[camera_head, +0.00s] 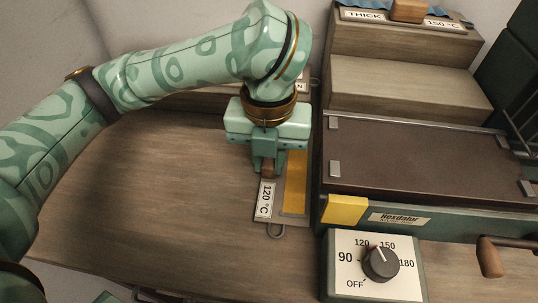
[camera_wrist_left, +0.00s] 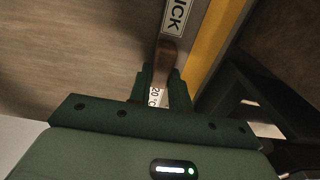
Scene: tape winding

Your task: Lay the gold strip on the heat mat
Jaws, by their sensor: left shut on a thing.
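The gold strip (camera_head: 296,183) lies along a grey carrier plate with a "120 °C" label (camera_head: 265,200) and a wire loop at its near end. It also shows in the left wrist view (camera_wrist_left: 214,38), beside a label whose visible letters read "ICK". My left gripper (camera_head: 267,170) points down and is shut on the carrier's brown wooden handle (camera_wrist_left: 167,58). The carrier is just left of the heater; I cannot tell whether it touches the table. The heat mat (camera_head: 420,160) is the dark brown flat top of the heater, bare, with metal clips at its corners. My right gripper is out of view.
The heater's front has a yellow patch (camera_head: 345,209), a temperature dial (camera_head: 381,263) and a wooden-ended lever (camera_head: 490,258). Wooden steps (camera_head: 400,85) rise behind, with a blue strip (camera_head: 367,4) and labels "THICK" and "150 °C" on top. The wooden table (camera_head: 150,190) is clear at left.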

